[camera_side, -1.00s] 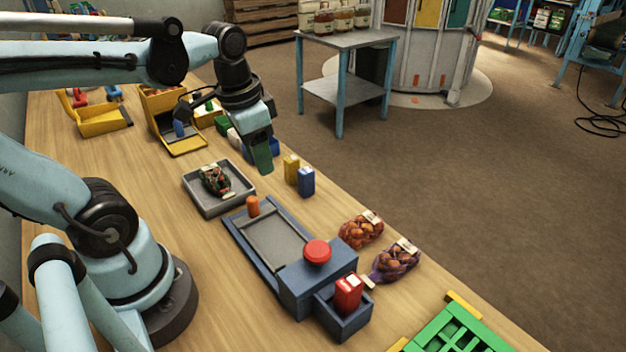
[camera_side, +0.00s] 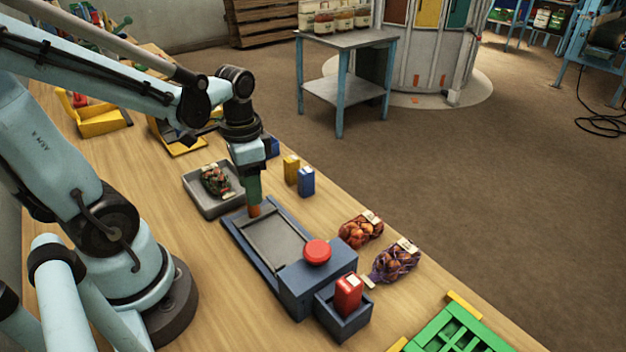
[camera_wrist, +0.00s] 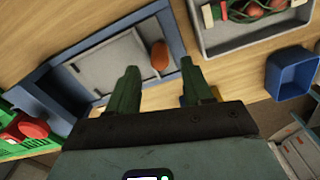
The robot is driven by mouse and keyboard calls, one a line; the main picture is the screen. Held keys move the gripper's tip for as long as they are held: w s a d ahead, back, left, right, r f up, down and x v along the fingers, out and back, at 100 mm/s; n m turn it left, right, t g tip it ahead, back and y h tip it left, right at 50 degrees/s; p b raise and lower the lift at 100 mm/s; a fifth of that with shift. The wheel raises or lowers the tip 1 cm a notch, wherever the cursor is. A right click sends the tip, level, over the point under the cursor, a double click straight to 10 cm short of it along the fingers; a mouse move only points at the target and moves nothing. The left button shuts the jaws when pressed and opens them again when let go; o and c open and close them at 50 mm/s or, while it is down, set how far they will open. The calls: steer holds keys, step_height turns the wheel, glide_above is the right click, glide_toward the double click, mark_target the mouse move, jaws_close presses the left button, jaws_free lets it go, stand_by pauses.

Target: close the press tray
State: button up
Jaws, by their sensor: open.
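The press is a blue frame (camera_side: 236,238) with a flat grey tray (camera_side: 274,243) lying out of its blue housing (camera_side: 305,288). A red button (camera_side: 317,251) tops the housing. An orange knob (camera_side: 254,210) stands at the tray's far end. My gripper (camera_side: 254,198) points down right at the knob in the side view and hides part of it. In the wrist view, the green fingers of my gripper (camera_wrist: 158,88) are apart, and the orange knob (camera_wrist: 160,56) shows just beyond the gap between them. Whether a finger touches the knob cannot be told.
A grey tray (camera_side: 190,187) with a netted sack stands close behind the press. Yellow and blue boxes (camera_side: 306,182) stand at the right. Two net bags of onions (camera_side: 395,262) lie right of the press. A blue bin (camera_side: 343,326) with a red carton adjoins the housing.

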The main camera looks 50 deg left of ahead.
mark_target(273, 230)
steer(key=shift+f, duration=2)
jaws_close()
